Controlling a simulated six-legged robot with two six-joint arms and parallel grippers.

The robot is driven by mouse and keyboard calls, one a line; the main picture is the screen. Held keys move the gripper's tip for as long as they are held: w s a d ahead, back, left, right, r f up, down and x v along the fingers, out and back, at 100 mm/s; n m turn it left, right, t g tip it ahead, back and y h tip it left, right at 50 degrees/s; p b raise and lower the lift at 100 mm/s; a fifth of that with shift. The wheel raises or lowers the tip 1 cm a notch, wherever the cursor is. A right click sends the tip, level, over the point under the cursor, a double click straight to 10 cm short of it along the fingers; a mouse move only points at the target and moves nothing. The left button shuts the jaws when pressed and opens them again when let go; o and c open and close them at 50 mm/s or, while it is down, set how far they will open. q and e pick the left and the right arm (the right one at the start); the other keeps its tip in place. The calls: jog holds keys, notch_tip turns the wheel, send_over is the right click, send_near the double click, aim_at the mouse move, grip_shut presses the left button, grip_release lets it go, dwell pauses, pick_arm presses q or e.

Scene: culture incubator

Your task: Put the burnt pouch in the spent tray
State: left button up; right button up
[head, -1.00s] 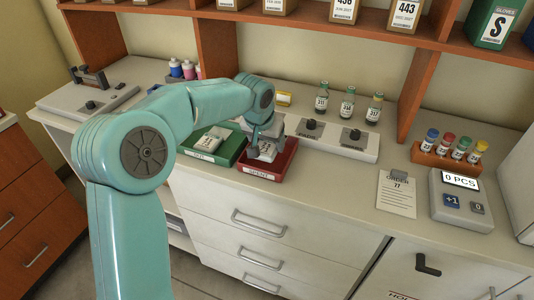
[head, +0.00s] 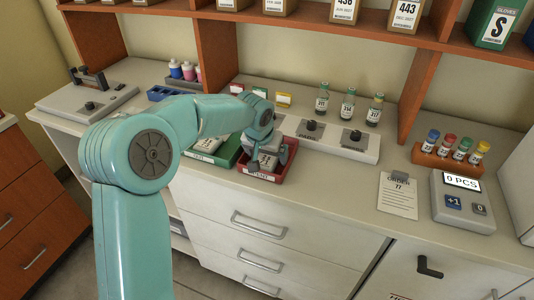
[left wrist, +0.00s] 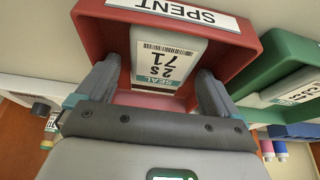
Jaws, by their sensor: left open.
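The spent tray (head: 290,165) is a small red tray on the bench, labelled SPENT on its front; it also shows in the left wrist view (left wrist: 243,55). A pale pouch (left wrist: 165,65) with a white label reading 71 and a teal SEAL band is inside it, close to the labelled wall. I cannot make out any burn mark on it. My left gripper (head: 268,163) is over the tray, open, its fingers (left wrist: 157,95) on either side of the pouch with gaps. In the head view the gripper partly hides the pouch. My right gripper is out of view.
A green tray (head: 234,152) holding a labelled pouch stands directly left of the red one. Behind are a knobbed panel (head: 335,148) and several small vials (head: 348,104). A clipboard (head: 397,196) and a counter (head: 462,205) are to the right. The bench front edge is close.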

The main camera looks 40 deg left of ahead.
pick_arm(q)
jog(key=shift+r, duration=0.3)
jog(key=v, duration=1.1)
jog(key=shift+s+r+p, duration=0.25)
jog(key=shift+r+p, duration=0.05)
jog(key=shift+p, duration=0.15)
jog(key=shift+s+d, duration=0.1)
jog(key=shift+d, duration=0.1)
